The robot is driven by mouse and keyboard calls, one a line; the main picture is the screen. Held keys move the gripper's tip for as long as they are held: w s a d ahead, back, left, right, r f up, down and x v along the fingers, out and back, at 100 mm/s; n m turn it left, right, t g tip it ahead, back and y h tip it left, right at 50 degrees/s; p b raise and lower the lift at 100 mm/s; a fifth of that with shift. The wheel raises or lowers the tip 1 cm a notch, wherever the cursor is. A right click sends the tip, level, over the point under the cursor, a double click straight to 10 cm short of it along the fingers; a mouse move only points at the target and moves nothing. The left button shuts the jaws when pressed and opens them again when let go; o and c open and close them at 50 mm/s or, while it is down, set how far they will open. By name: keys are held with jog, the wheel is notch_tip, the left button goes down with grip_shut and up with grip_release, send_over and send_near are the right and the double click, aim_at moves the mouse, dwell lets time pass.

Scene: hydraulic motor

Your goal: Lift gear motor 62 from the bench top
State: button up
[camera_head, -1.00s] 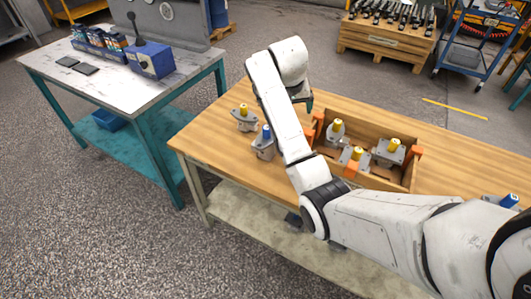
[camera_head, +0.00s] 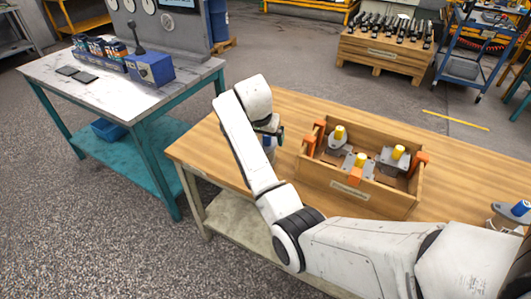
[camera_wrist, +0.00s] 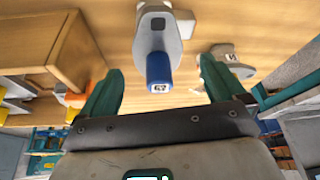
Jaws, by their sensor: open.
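A grey motor with a blue cap stands on the wooden bench top (camera_head: 215,150). In the wrist view the motor (camera_wrist: 158,45) is at the top centre, its cap marked with a number that looks like 62. My gripper (camera_wrist: 160,68) is open, with its two green fingers apart and the blue cap showing between their tips; I cannot tell whether they touch it. In the head view the blue-capped motor (camera_head: 269,143) is partly hidden by my arm and gripper. A second grey motor (camera_wrist: 230,67) stands beyond the right finger in the wrist view, partly covered.
A wooden crate (camera_head: 350,189) with orange corner pieces stands right of my gripper and holds several yellow-capped motors (camera_head: 339,134). Another blue-capped motor (camera_head: 514,212) is at the right edge. A teal-legged table (camera_head: 60,88) stands to the left.

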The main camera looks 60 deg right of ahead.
jog(key=shift+x, duration=2.4)
jog(key=shift+s+d, duration=0.1)
jog(key=shift+c, duration=0.5)
grip_shut()
jog(key=shift+r, duration=0.2)
